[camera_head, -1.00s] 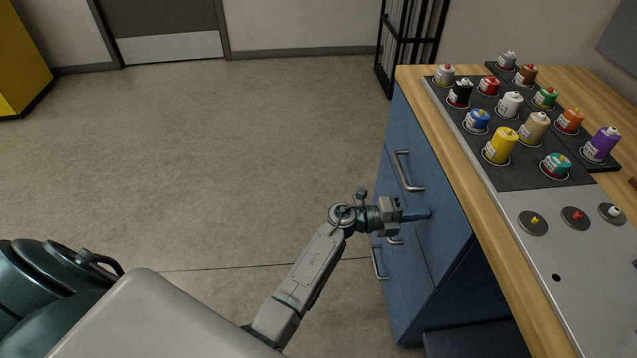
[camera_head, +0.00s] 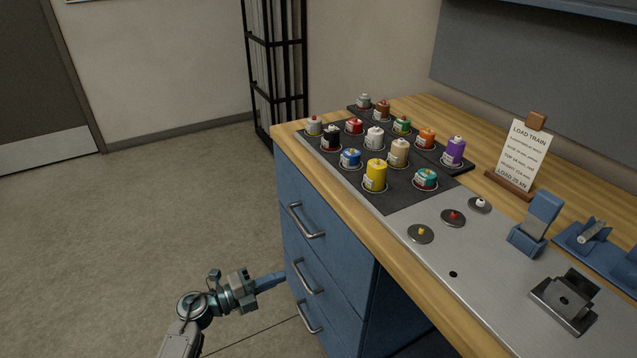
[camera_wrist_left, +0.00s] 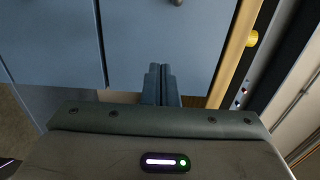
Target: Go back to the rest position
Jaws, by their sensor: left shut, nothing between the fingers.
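My left gripper (camera_head: 270,282) is beside the blue drawer cabinet (camera_head: 326,262), low in front of its drawers. Its blue fingers (camera_wrist_left: 160,85) show side by side and closed in the left wrist view, with nothing between them. In the head view the fingertips appear close to the cabinet front; I cannot tell whether they touch it. The left arm comes up from the bottom edge. My right gripper is not in view.
The wooden bench (camera_head: 300,141) carries several coloured canisters on a dark mat (camera_head: 399,201), a sign (camera_head: 522,154), three small discs, and metal and blue fixtures. Drawer handles (camera_head: 306,222) stick out from the cabinet. Open floor (camera_head: 150,220) lies to the left.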

